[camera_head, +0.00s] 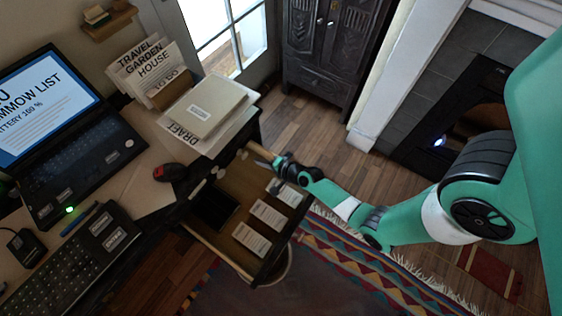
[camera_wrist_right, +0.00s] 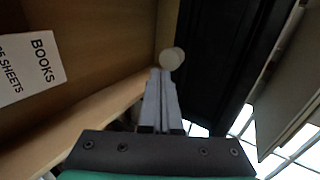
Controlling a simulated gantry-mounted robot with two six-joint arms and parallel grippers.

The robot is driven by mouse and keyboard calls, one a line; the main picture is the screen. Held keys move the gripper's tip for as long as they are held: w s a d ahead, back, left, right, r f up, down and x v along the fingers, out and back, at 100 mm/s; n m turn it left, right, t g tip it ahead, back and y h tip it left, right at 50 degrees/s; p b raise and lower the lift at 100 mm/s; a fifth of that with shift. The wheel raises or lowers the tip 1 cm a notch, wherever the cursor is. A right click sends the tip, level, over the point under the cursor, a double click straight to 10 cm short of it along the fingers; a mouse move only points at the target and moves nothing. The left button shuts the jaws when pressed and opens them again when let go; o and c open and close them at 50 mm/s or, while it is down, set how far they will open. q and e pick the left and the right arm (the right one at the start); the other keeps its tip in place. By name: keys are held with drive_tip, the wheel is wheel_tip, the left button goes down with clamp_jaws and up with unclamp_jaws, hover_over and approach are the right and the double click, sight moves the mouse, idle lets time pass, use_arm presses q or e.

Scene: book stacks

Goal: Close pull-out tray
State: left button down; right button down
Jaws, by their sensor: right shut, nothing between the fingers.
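The pull-out tray (camera_head: 239,189) is a brown wooden drawer with a dark edge. It stands well out from under the desk in the head view, with several labelled papers and a dark flat item in it. My right gripper (camera_head: 262,160) reaches in from the right and is at the tray's far side wall, near the desk edge. In the right wrist view its fingers (camera_wrist_right: 161,98) are shut and empty, beside the tray's wooden wall (camera_wrist_right: 105,103). A round white knob (camera_wrist_right: 171,58) shows just beyond the fingertips; I cannot tell whether they touch it. My left gripper is out of view.
The desk holds a laptop (camera_head: 85,150), a red-black mouse (camera_head: 170,172), a keyboard (camera_head: 70,262) and a paper stack (camera_head: 203,107). A dark cabinet (camera_head: 325,50) and a fireplace (camera_head: 455,110) stand behind. Open wooden floor and a patterned rug (camera_head: 345,270) lie right of the tray.

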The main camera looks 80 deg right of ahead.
drive_tip(key=p+v, duration=0.2)
drive_tip(key=v, duration=0.8)
drive_tip(key=shift+d, duration=0.1)
